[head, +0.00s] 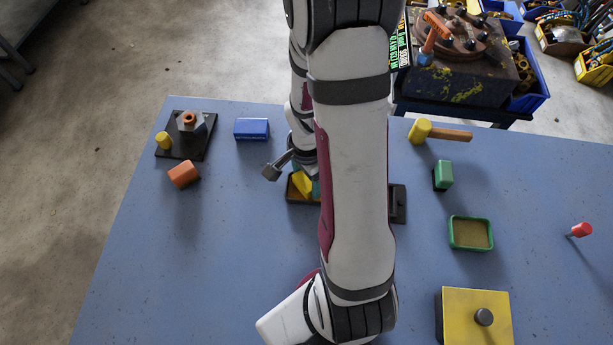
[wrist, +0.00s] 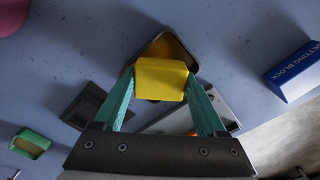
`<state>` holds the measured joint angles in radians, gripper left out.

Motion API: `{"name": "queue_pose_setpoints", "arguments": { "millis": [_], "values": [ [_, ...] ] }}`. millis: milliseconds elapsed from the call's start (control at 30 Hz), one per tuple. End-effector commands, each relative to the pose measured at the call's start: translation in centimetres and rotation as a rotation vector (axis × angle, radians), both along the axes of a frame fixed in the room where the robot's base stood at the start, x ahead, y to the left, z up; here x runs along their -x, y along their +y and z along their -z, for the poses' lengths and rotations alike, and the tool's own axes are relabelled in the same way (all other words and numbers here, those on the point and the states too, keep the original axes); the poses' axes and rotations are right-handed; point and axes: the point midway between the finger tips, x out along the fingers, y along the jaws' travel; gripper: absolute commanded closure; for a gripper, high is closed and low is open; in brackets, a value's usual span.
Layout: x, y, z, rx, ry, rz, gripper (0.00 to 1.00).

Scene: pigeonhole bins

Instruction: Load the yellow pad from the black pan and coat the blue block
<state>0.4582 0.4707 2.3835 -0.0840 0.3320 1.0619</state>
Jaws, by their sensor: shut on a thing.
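The yellow pad (wrist: 161,80) is between the teal fingers of my gripper (wrist: 161,74) in the wrist view, and my gripper is shut on it. In the head view the pad (head: 301,182) shows at the black pan (head: 299,198), partly hidden by my arm. The pan (wrist: 172,47), dark-rimmed with a brownish inside, shows behind the pad in the wrist view. I cannot tell whether the pad touches it. The blue block (head: 251,129) lies left of and beyond the pan in the head view. Its lettered side (wrist: 296,72) shows at right in the wrist view.
A dark plate with a hex nut (head: 190,122) and an orange block (head: 184,174) are at left. A yellow-headed mallet (head: 420,131), green block (head: 443,175), green tray (head: 470,248) and yellow box (head: 474,318) are at right. Table between pan and blue block looks clear.

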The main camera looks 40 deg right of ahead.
Motion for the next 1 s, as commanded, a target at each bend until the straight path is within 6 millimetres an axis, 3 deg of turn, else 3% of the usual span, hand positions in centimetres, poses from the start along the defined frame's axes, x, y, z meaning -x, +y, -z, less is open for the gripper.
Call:
{"name": "queue_pose_setpoints", "arguments": {
  "millis": [167,733,1000],
  "values": [
    [0.0,0.0,-0.3,0.001,-0.001,-0.001,1.0],
    [-0.1,0.0,-6.5,0.001,-0.002,-0.001,1.0],
    [0.0,0.0,-7.0,0.0,0.0,0.0,1.0]
  ]
}}
